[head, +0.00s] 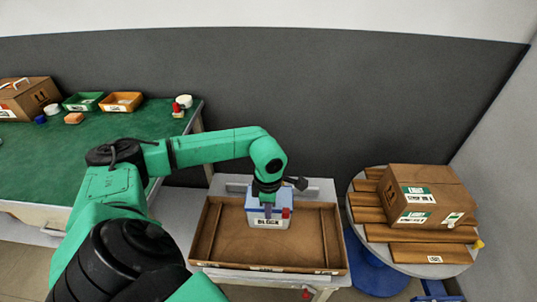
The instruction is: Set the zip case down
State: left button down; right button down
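A white and blue case (257,224) with a printed label on its front, which I take for the zip case, is over the middle of the brown tray (230,264). My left gripper (268,205) reaches down onto the case from above and appears shut on it. The arm's wrist and the gripper hide part of the case's top. A small red part (286,212) shows at its right front. I cannot tell whether the case's bottom touches the tray floor. My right gripper is not in view.
The tray lies on a light table, with free room on both sides of the case. At right, a round table (356,228) holds wooden slats (425,252) and a cardboard box (428,192). At left, a green table (30,165) holds green (83,102) and orange bins (122,102).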

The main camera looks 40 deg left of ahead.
aim_at(269, 228)
pick_arm(q)
notch_tip(269, 228, down, 10)
jog(key=shift+r, duration=0.1)
jog(key=c, duration=1.1)
grip_release()
jog(key=shift+r, duration=0.25)
notch_tip(269, 228, up, 12)
jog(key=shift+f+b, duration=0.15)
jog(key=shift+b, duration=0.2)
